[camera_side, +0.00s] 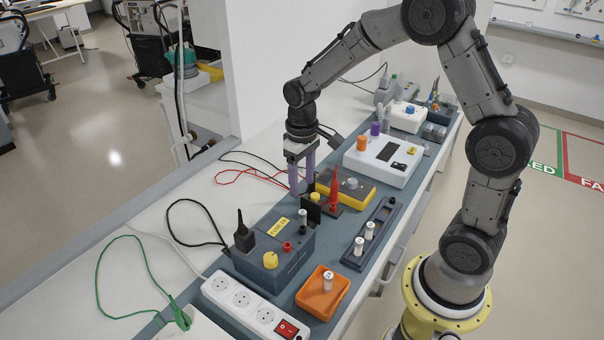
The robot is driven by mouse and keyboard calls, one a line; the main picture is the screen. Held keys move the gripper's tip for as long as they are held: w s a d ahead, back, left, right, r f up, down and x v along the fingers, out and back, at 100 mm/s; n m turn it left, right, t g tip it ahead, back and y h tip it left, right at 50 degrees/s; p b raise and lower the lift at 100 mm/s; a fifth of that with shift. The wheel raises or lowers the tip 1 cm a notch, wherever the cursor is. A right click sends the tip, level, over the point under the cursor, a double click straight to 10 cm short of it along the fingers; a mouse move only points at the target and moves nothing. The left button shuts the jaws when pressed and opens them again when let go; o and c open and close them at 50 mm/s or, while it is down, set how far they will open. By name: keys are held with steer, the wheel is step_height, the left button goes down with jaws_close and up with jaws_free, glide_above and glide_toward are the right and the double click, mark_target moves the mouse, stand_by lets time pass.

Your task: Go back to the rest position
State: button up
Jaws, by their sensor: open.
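My gripper (302,184) points down over the middle of the bench, with its two purple fingers apart and nothing seen between them. It is just behind the blue-grey box and left of the yellow-edged meter. The fingertips are close to a small black upright piece (313,211) with a yellow top. I cannot tell whether they touch it. My arm arches from its yellow base at the right up and over the bench.
Near the gripper are a blue-grey box (272,262), a yellow-edged meter (357,194) and a red probe (334,189). A dark rack (383,225) holds white cylinders. Loose cables lie left.

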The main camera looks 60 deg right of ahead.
steer(key=s+a+r+t, duration=0.1)
steer(key=s+r+t, duration=0.1)
steer(key=r, duration=0.5)
steer(key=s+a+r+t, duration=0.2)
steer(key=s+r, duration=0.1)
steer(key=r, duration=0.5)
steer(key=s+a+t, duration=0.1)
steer(key=s, duration=1.4)
steer(key=shift+s+a+n+t, duration=0.3)
steer(key=shift+s+a+n, duration=0.1)
